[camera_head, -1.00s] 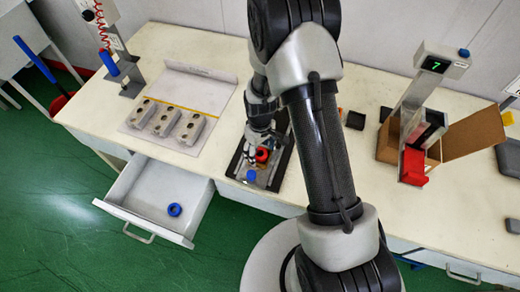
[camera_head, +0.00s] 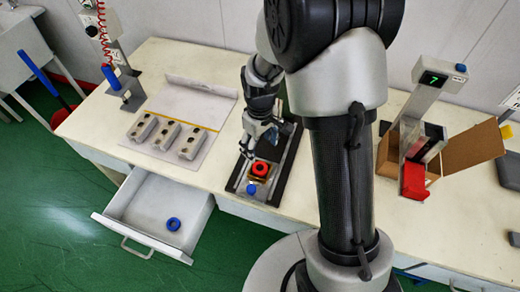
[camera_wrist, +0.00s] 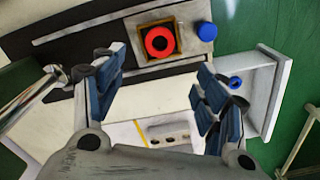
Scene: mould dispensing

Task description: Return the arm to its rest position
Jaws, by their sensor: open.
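My gripper (camera_head: 258,143) is open and empty above the dark fixture on the table. In the wrist view its two blue-padded fingers (camera_wrist: 158,98) stand wide apart with nothing between them. Just beyond them is a brass-coloured square block with a red ring (camera_wrist: 160,40), and a blue knob (camera_wrist: 207,31) beside it. The red ring (camera_head: 260,169) and blue knob (camera_head: 251,189) also show in the head view, on the fixture (camera_head: 277,187). My arm rises over the table and hides part of its middle.
Several grey mould blocks (camera_head: 165,137) lie on a white sheet at the left. An open drawer (camera_head: 188,207) holds a blue ring (camera_head: 173,224). At the right stand a display post showing 7 (camera_head: 435,78), a red part (camera_head: 414,180) and an open cardboard box (camera_head: 475,147).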

